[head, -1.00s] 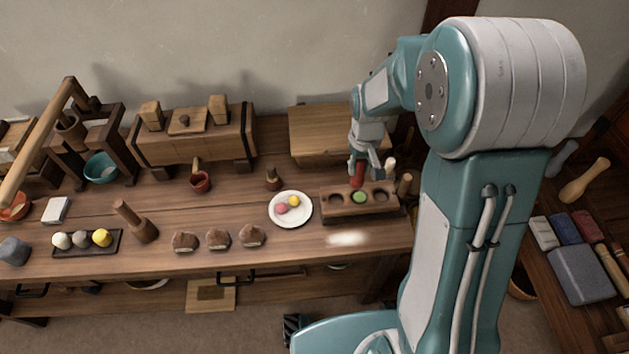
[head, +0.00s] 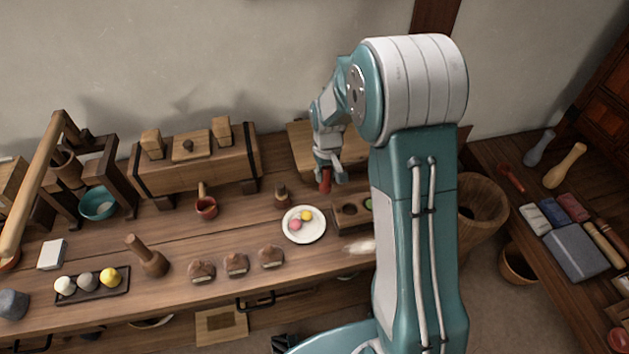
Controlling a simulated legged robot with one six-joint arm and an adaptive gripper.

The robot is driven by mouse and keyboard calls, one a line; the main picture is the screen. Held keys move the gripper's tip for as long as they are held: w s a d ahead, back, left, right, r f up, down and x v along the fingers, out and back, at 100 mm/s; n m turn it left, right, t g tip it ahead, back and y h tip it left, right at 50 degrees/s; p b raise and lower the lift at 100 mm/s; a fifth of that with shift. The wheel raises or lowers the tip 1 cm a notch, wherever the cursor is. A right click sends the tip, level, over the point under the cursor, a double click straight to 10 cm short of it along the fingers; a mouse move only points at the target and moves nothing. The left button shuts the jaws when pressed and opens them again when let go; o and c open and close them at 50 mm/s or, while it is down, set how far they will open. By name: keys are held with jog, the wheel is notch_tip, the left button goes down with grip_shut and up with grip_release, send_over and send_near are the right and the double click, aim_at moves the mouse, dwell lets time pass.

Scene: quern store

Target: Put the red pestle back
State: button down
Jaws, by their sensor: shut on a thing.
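My gripper (head: 327,166) is shut on the red pestle (head: 325,182) and holds it pointing down, above the back of the bench. The pestle is behind and to the right of the white plate, just left of the wooden block with round wells (head: 349,212). My arm hides the right part of that block. One well holds something green (head: 368,204). A small red cup (head: 206,209) with a wooden handle stands farther left on the bench. A small dark wooden piece (head: 281,196) stands between the cup and the held pestle.
Several brown stamp-like pieces (head: 236,265) line the front. A side table (head: 541,242) at right carries a long red object (head: 510,178).

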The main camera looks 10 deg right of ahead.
jog(key=w+f, duration=0.2)
jog(key=w+a+f, duration=0.1)
jog(key=w+f, duration=0.3)
jog(key=shift+a+f, duration=0.25)
jog(key=shift+f, duration=0.05)
jog(key=f, duration=0.2)
jog(key=shift+a+f, duration=0.25)
jog(key=shift+f, duration=0.05)
jog(key=shift+a+f, duration=0.2)
jog(key=shift+a, duration=0.2)
jog(key=shift+d, duration=0.1)
jog(key=c, duration=0.6)
grip_release()
jog(key=shift+d, duration=0.2)
jog(key=shift+o, duration=1)
jog(key=shift+d, duration=0.15)
